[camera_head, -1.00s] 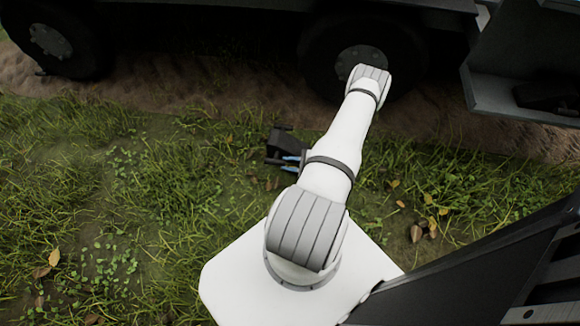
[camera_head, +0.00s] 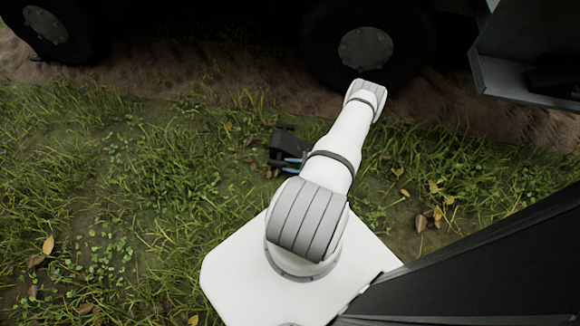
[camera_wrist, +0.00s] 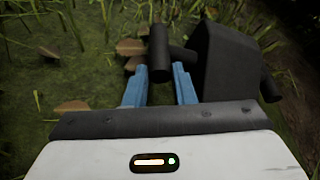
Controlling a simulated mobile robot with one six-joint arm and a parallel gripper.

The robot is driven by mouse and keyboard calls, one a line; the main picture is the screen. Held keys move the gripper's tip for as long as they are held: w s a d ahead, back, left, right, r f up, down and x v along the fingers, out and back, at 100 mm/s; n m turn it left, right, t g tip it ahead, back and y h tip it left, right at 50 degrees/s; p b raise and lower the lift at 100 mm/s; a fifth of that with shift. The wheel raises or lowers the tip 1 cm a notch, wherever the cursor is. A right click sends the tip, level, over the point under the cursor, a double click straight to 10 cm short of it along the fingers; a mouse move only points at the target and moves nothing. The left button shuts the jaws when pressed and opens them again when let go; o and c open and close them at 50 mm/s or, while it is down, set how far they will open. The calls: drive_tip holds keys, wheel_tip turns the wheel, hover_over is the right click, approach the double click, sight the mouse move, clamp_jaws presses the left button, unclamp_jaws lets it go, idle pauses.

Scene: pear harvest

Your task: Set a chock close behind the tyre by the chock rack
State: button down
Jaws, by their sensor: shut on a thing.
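My gripper (camera_head: 294,163) has blue fingers and is shut on a black chock (camera_head: 284,141), held out over the grass. In the wrist view, my gripper (camera_wrist: 160,70) grips a dark bar of the chock between its fingertips, and the wedge-like body (camera_wrist: 226,65) sticks out to the right. The tyre (camera_head: 318,50) nearest the rack is dark with a grey hub, at the top right of centre, beyond the chock and apart from it. What seems to be the chock rack (camera_head: 492,82) is a grey tray at the upper right, with a dark thing in it.
Another tyre (camera_head: 75,38) stands at the top left under the same dark vehicle. A bare dirt strip (camera_head: 190,88) runs along the tyres. Grass with scattered leaves (camera_head: 436,215) covers the nearer ground, and the space between the chock and the dirt looks clear.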

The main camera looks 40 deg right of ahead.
drive_tip(key=c, duration=1.2)
unclamp_jaws()
drive_tip(key=shift+d, duration=0.1)
